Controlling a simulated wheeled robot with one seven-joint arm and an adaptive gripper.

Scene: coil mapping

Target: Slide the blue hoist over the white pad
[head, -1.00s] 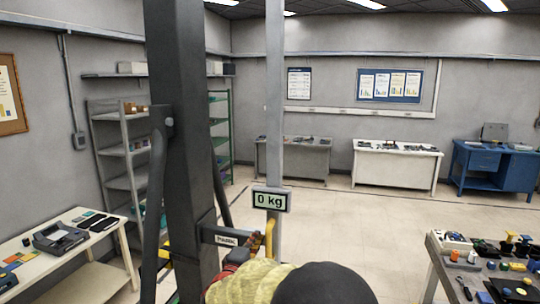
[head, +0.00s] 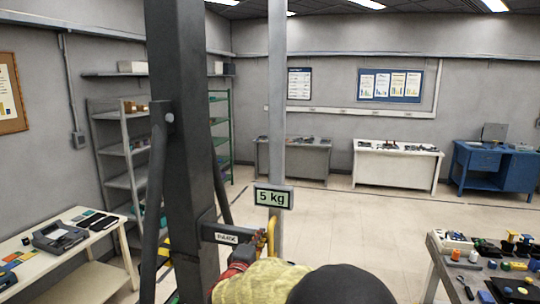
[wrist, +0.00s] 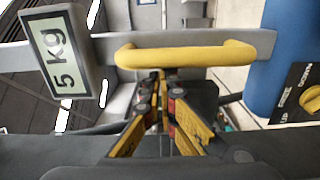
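The hoist stands close in the head view with a thick dark mast (head: 177,110). A thin light grey post (head: 277,100) beside it carries a display (head: 273,197) reading 5 kg. The display also shows in the wrist view (wrist: 62,58). A blue part with a black UP/DOWN panel (wrist: 300,95) shows at the right of the wrist view. My gripper (wrist: 162,78) has its fingertips close together at the yellow handle (wrist: 190,55). Whether they clasp it or only touch it is not clear. The head view mostly hides the gripper. I cannot see the white pad.
A bench (head: 60,275) stands at the near left, with shelves (head: 125,150) behind it. A cluttered table (head: 500,285) stands at the near right. Several desks line the back wall, including a blue one (head: 495,172). The pale floor (head: 350,225) between them is clear.

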